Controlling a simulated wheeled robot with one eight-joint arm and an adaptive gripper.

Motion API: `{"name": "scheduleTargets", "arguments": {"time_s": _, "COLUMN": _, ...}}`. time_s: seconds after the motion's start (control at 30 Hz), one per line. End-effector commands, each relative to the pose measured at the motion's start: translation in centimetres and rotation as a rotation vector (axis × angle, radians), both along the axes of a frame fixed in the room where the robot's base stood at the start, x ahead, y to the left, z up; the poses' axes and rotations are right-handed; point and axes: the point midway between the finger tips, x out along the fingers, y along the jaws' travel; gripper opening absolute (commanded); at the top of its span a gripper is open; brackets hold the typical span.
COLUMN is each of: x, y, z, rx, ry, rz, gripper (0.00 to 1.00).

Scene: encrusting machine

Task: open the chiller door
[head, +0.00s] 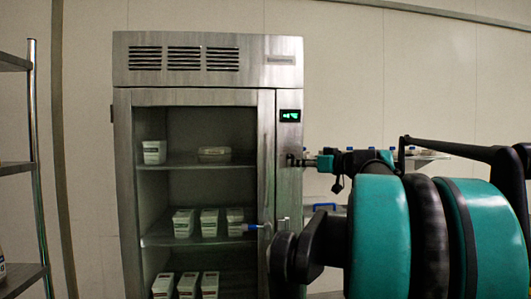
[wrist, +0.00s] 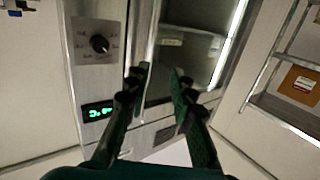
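The chiller (head: 207,66) is a tall steel cabinet with a glass door (head: 210,128), which looks shut in the head view. A slim upright bar like a handle (head: 266,155) shows on the door's right edge. In the wrist view, turned roughly upside down, my gripper (wrist: 160,74) has two dark fingers spread apart with nothing clearly held. They overlap the door's steel edge strip in the picture; whether they touch it or straddle the handle I cannot tell. The green display (wrist: 97,111) and control knob (wrist: 99,44) lie to their left. In the head view my arm partly hides the chiller's lower right.
White tubs (head: 184,222) stand on the shelves inside the chiller. A metal rack (head: 36,150) stands at the left. A shelf with bottles (head: 428,155) is behind my arm at the right. The wrist view shows a rack with an orange-brown box (wrist: 301,84).

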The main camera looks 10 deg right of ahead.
Motion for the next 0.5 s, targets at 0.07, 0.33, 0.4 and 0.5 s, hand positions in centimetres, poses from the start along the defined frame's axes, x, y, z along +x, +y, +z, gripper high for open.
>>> {"name": "scheduleTargets", "arguments": {"time_s": 0.07, "x": 0.2, "y": -1.0, "z": 2.2, "rx": 0.004, "ry": -0.050, "rz": -0.017, "gripper": 0.24}}
{"name": "scheduleTargets", "arguments": {"time_s": 0.33, "x": 1.8, "y": -0.4, "z": 3.5, "rx": 0.004, "ry": -0.084, "rz": -0.023, "gripper": 0.24}}
{"name": "scheduleTargets", "arguments": {"time_s": 0.4, "x": 2.8, "y": 0.3, "z": 3.5, "rx": 0.004, "ry": -0.083, "rz": -0.022, "gripper": 0.24}}
{"name": "scheduleTargets", "arguments": {"time_s": 0.5, "x": 4.4, "y": 1.4, "z": 3.5, "rx": 0.004, "ry": -0.083, "rz": -0.021, "gripper": 0.24}}
